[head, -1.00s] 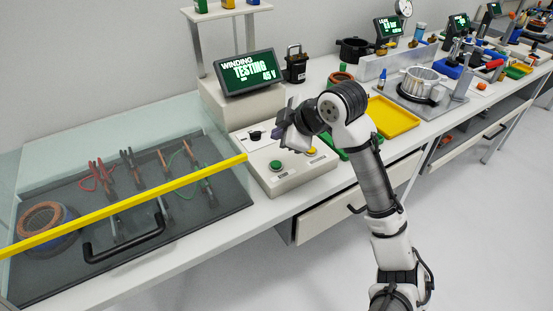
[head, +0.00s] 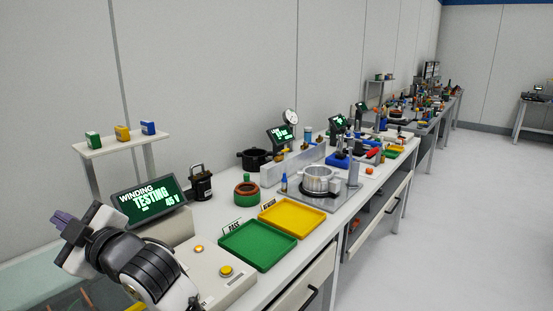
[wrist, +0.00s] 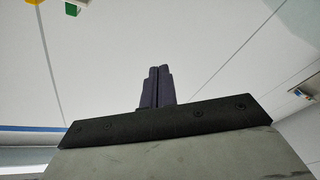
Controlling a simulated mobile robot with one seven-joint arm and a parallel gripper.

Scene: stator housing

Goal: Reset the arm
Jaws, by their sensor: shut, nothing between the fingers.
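My gripper (head: 62,220) is at the lower left of the head view, raised in front of the winding test display and above the bench. In the wrist view my gripper (wrist: 156,74) has its two dark fingers pressed together, with nothing between them. Behind the fingers the wrist view shows mostly pale wall. My arm's black-and-white wrist links hide part of the test box (head: 215,270) below the display.
The winding test display (head: 150,200) reads "TESTING 45 V". A green tray (head: 257,246) and a yellow tray (head: 291,220) lie on the bench. A metal housing (head: 318,179) stands on a plate beyond. A shelf (head: 122,144) with small blocks is above. The floor at right is clear.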

